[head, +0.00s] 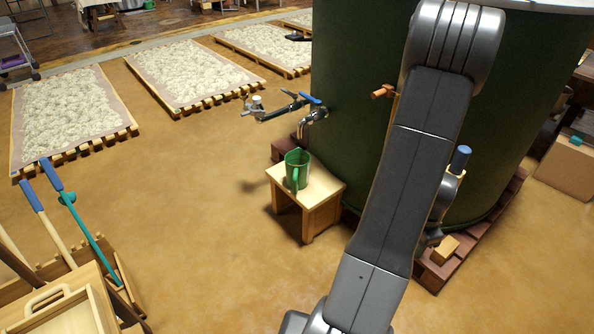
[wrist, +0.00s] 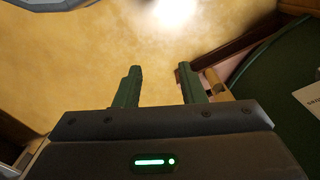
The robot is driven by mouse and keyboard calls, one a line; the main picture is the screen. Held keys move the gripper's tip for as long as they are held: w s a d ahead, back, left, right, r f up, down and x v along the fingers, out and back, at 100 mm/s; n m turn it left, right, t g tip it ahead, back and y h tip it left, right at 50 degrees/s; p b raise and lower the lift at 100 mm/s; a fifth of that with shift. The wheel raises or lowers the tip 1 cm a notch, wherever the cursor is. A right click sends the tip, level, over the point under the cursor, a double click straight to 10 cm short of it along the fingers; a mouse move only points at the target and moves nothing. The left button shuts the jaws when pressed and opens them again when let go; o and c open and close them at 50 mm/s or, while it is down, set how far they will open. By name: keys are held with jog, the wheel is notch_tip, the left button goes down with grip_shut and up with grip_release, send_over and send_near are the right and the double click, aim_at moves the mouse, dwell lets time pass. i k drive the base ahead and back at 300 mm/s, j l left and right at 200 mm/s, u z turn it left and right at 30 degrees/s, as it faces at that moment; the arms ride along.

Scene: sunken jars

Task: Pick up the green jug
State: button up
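The green jug (head: 297,168) stands upright on a small wooden stool (head: 323,190) in the head view, below a metal tap with a blue handle (head: 312,108). Its handle faces the camera, and its top is open. My gripper (wrist: 160,75) shows in the wrist view with its two dark fingers apart and nothing between them, over tan floor. The jug does not show in the wrist view. In the head view my arm crosses the right side, and I cannot clearly make out the fingers there.
Slatted drying beds (head: 70,110) lie left. Long-handled tools (head: 75,215) and a wooden box occupy the lower left. Floor left of the stool is clear.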

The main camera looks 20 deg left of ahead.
aim_at(297, 161)
jog(key=i+j+z, duration=0.1)
jog(key=j, duration=0.3)
jog(key=i+j, duration=0.25)
jog(key=j, duration=0.2)
jog(key=i+j+z, duration=0.15)
jog(key=j, duration=0.25)
jog(key=i+j+z, duration=0.1)
jog(key=j, duration=0.35)
jog(key=i+j, duration=0.2)
jog(key=j, duration=0.2)
jog(key=i+j+z, duration=0.15)
jog(key=j, duration=0.3)
jog(key=j+z, duration=0.1)
jog(key=j, duration=0.35)
jog(key=i, duration=0.05)
